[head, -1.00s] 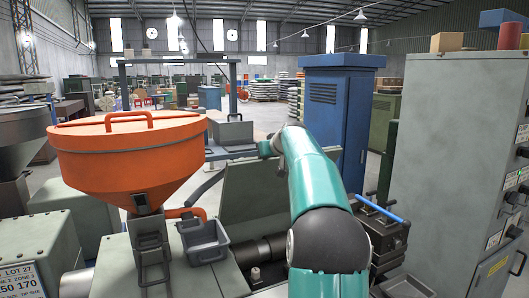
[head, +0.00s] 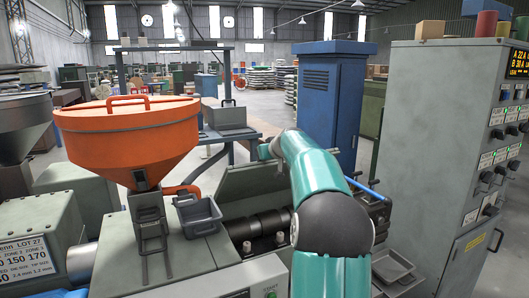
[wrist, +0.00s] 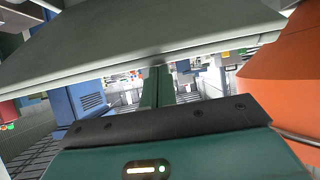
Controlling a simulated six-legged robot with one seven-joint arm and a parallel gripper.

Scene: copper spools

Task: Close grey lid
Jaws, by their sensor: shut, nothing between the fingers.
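The grey lid (head: 250,181) stands raised and tilted at the back of the machine, above an open bay with a dark ribbed barrel (head: 262,222). My teal arm reaches over the bay at the lid's right. My gripper (wrist: 158,70) is shut and empty. In the wrist view, the lid (wrist: 140,42) spans the top as a broad grey panel, and the fingertips end near its lower edge. I cannot tell whether they touch it. In the head view, my arm hides the lid's right end and most of the gripper.
An orange hopper (head: 128,135) stands left of the bay, with a small grey tray (head: 198,215) beside it. A blue cabinet (head: 330,100) stands behind my arm. A tall grey control cabinet (head: 445,150) bounds the right. A blue-handled bar (head: 363,187) lies right of the arm.

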